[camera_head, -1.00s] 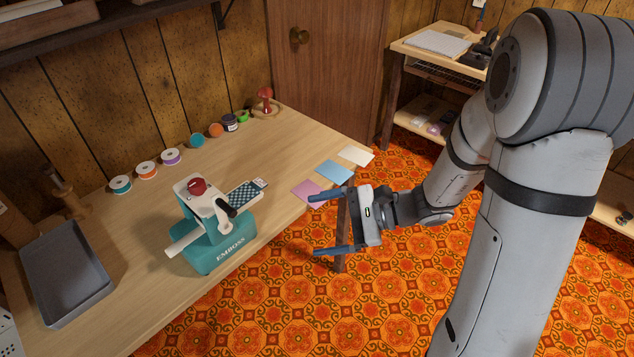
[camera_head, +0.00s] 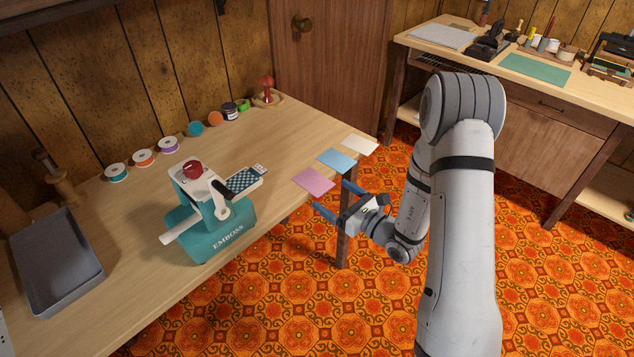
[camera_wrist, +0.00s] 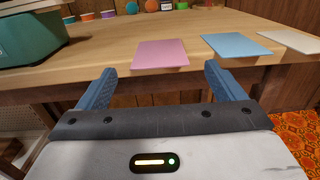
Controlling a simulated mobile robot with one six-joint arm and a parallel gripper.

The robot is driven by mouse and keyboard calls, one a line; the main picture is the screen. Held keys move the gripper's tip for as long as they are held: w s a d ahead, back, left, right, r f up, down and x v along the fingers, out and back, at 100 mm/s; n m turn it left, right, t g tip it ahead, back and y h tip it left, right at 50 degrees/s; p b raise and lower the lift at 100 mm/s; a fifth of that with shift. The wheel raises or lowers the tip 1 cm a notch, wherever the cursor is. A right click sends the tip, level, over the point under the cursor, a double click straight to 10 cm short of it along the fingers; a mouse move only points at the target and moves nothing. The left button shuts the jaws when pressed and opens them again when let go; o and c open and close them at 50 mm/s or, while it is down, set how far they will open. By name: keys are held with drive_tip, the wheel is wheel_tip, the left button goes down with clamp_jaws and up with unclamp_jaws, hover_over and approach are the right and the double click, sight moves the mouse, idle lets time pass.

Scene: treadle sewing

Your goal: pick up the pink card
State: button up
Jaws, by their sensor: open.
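The pink card (camera_head: 314,182) lies flat on the wooden table near its front edge, at the right end. In the wrist view the pink card (camera_wrist: 160,53) is straight ahead, between the lines of my two fingers, with its near edge at the table edge. My gripper (camera_head: 334,200) is open and empty, just off the table's front edge and close to the card. In the wrist view my gripper (camera_wrist: 158,84) has its blue fingers spread wider than the card, apart from it.
A blue card (camera_head: 335,160) and a cream card (camera_head: 360,145) lie beside the pink one. A teal embossing press (camera_head: 212,225) stands left of it, with a checkered piece (camera_head: 244,182). A grey tray (camera_head: 57,262) is at far left. Spools and jars line the back.

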sight(313, 182)
drive_tip(key=x, duration=0.3)
drive_tip(key=shift+c, duration=0.3)
drive_tip(key=c, duration=1)
drive_tip(key=shift+r, duration=0.1)
